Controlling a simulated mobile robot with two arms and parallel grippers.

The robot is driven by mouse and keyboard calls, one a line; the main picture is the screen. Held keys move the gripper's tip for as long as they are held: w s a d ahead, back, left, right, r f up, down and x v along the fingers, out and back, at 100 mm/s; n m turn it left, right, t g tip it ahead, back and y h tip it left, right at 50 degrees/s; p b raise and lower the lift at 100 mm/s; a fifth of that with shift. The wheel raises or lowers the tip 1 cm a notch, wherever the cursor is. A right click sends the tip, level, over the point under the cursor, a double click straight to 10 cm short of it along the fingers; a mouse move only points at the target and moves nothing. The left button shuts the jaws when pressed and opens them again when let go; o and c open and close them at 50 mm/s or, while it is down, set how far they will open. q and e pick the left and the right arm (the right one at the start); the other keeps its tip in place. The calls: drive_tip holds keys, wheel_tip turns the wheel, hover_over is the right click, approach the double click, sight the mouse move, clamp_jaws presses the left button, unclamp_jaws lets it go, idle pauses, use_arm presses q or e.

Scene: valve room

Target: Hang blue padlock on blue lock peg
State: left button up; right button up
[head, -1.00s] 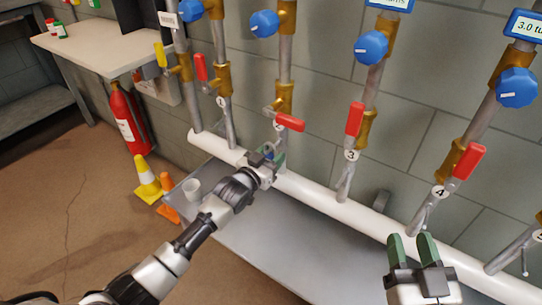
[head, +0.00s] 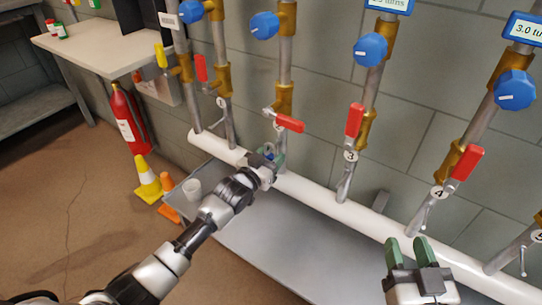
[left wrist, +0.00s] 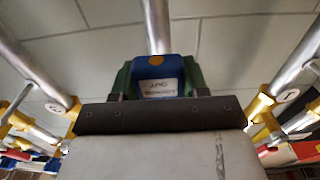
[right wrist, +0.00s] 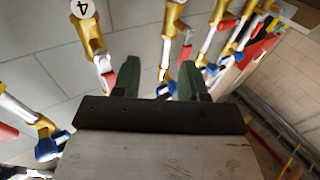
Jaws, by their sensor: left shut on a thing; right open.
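The blue padlock (left wrist: 158,72) is between the green fingers of my left gripper (left wrist: 157,75). A white label with small print faces the left wrist camera; its shackle is not clear in any view. In the head view my left gripper (head: 271,157) is at the white horizontal pipe, just below the second valve with its red handle (head: 290,122). My right gripper (head: 408,247) is open and empty in front of the pipe at the lower right. I cannot pick out the blue lock peg.
Upright pipes with blue knobs (head: 370,48) and red handles (head: 354,120) rise from the white pipe (head: 310,192). Cones (head: 147,178) and a fire extinguisher (head: 130,118) stand left.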

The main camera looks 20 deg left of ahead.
idle(0.6)
use_arm(q)
drive_tip(key=shift+s+a+p, duration=0.15)
drive_tip(key=shift+s+p, duration=0.3)
drive_tip(key=shift+s, duration=0.05)
drive_tip(key=p+v, duration=0.4)
drive_tip(key=v, duration=0.2)
drive_tip(key=shift+s+p, duration=0.25)
drive_tip(key=shift+p, duration=0.15)
use_arm(e)
drive_tip(key=s+d+f+g+h, duration=0.2)
drive_tip(key=s+d+f+g, duration=0.1)
drive_tip(key=s+f+g, duration=0.2)
drive_tip(key=s+d+f+g+h, duration=0.2)
drive_tip(key=s+f+g, duration=0.4)
drive_tip(key=s+g, duration=0.2)
drive_tip(key=shift+s+d+f+m+g, duration=0.2)
drive_tip(key=shift+d+f+m+g, duration=0.15)
drive_tip(key=shift+g, duration=0.55)
idle(0.4)
drive_tip(key=shift+w+r, duration=0.1)
idle(0.5)
